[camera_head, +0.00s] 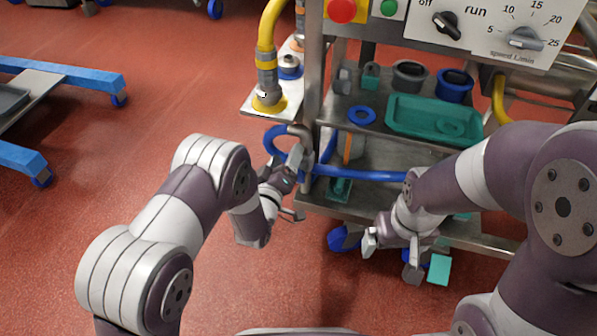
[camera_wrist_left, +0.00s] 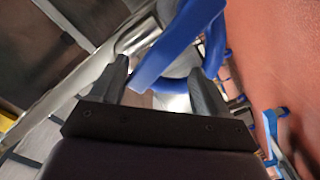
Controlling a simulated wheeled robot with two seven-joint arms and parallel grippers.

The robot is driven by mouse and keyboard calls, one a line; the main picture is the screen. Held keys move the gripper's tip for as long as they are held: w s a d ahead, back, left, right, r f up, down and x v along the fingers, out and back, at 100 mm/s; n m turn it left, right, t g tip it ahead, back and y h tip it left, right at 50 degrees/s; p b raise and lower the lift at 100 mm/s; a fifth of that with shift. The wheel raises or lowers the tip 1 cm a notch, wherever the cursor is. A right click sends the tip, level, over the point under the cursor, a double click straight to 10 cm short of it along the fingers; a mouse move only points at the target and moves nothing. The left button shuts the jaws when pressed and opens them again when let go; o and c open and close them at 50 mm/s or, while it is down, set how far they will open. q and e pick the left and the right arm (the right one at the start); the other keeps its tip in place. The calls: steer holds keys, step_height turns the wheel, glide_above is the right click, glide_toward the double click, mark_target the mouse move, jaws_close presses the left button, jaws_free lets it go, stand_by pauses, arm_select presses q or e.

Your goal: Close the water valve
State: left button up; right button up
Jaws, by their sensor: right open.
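A blue curved tube or handle (camera_head: 274,143) is beside a grey bent pipe (camera_head: 301,132) at the machine's left front post. I cannot pick out the water valve for sure; my left gripper may hide part of it. My left gripper (camera_head: 291,196) is just below this blue loop. In the left wrist view its fingers (camera_wrist_left: 163,82) are spread apart. A blue bar (camera_wrist_left: 172,48) crosses between them, close to the left finger, with a silver round part behind; contact is unclear. My right gripper (camera_head: 392,255) is open and empty in front of the lower shelf.
The machine has a control panel (camera_head: 480,25), a shelf with a green tray (camera_head: 408,121), and blue rings. A blue hose (camera_head: 365,175) runs along its front. A yellow hose (camera_head: 266,35) stands at the left. Red floor (camera_head: 120,135) is free there.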

arm_select(q)
steer(key=shift+a+f, duration=0.25)
steer(key=shift+f, duration=0.05)
steer(key=shift+a+f, duration=0.1)
